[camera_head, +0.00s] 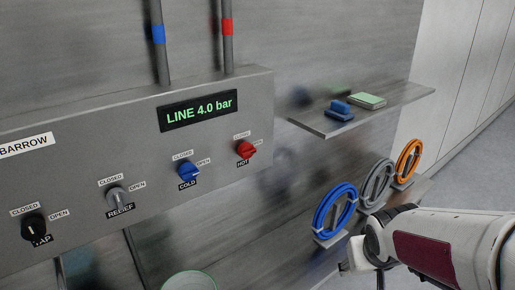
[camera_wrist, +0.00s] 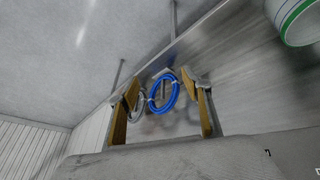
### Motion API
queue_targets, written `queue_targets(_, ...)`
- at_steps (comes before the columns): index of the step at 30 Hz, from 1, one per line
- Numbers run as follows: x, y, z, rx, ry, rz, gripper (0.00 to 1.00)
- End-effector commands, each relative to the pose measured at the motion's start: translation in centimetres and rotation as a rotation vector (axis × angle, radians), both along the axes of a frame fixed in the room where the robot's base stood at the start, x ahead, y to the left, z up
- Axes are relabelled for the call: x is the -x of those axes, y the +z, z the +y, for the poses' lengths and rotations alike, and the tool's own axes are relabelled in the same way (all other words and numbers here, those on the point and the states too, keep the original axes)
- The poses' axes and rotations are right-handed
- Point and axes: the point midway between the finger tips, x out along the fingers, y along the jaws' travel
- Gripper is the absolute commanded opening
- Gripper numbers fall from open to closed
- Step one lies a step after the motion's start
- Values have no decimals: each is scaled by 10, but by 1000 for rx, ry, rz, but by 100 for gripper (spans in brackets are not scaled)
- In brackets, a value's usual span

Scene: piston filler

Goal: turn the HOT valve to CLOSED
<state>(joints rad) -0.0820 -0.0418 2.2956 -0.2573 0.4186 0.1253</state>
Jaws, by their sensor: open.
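The HOT valve (camera_head: 245,150) is a small red knob at the right end of the grey panel in the head view. CLOSED is marked above it and OPEN to its right. Its ridge seems to slant toward OPEN, but it is too small to be sure. My gripper (camera_head: 358,258) is at the lower right of the head view, well below and right of the valve, touching nothing I can make out. In the wrist view my gripper (camera_wrist: 165,92) has its two fingers spread apart with nothing between them. The HOT valve does not show in the wrist view.
The COLD valve (camera_head: 187,171), RELIEF valve (camera_head: 117,197) and black tap valve (camera_head: 34,227) line the panel. The display (camera_head: 198,110) reads LINE 4.0 bar. A shelf (camera_head: 325,127) juts out at right. Blue hose (camera_head: 335,211) and other coils hang near my arm. A green-rimmed container (camera_head: 190,281) stands below.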

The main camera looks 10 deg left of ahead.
Motion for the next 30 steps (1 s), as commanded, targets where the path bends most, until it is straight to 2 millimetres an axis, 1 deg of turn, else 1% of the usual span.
queue_targets(1, -13, -5, 3, -2, 10, -18, 49)
queue_targets(3, -32, -7, 9, -6, 25, -54, 49)
queue_targets(8, -76, -14, 25, -28, 67, -140, 49)
queue_targets(12, -113, -18, 44, -64, 111, -225, 49)
queue_targets(15, -136, -19, 60, -99, 144, -285, 49)
queue_targets(21, -176, -17, 95, -189, 213, -403, 49)
queue_targets(24, -191, -12, 114, -243, 250, -460, 49)
queue_targets(26, -199, -9, 126, -279, 272, -493, 49)
queue_targets(30, -213, 5, 153, -368, 326, -571, 49)
